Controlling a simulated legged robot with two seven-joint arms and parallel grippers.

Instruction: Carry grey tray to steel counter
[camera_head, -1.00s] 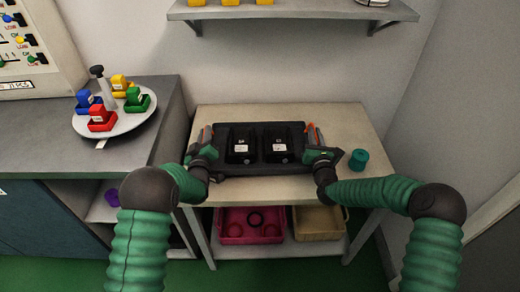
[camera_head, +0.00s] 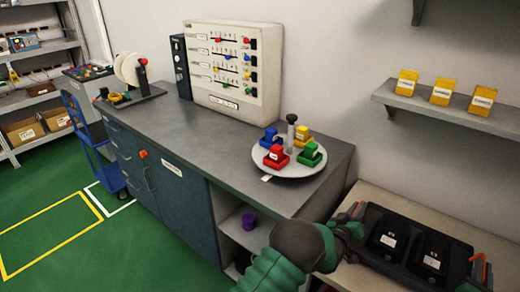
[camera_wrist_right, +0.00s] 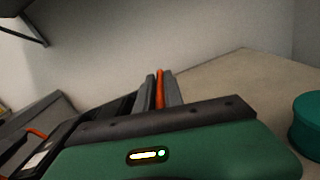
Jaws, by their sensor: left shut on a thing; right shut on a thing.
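The dark grey tray (camera_head: 442,229), with two black labelled units (camera_head: 388,240) in it, is at the lower right of the head view, over the pale table. I cannot tell whether it rests on the table or is slightly raised. My left gripper (camera_head: 352,220) is shut on the tray's left handle. In the right wrist view my right gripper (camera_wrist_right: 160,90) is shut on the tray's orange handle; in the head view only that handle (camera_head: 479,266) shows at the tray's right end. The steel counter (camera_head: 205,137) has a grey top and stands left of the table.
A round stand (camera_head: 290,168) with coloured blocks occupies the counter's near right end. A control panel (camera_head: 235,70) and a reel (camera_head: 132,72) stand further back. The counter's middle is clear. A wall shelf (camera_head: 450,112) hangs above the table. A teal cup (camera_wrist_right: 307,125) is beside my right gripper.

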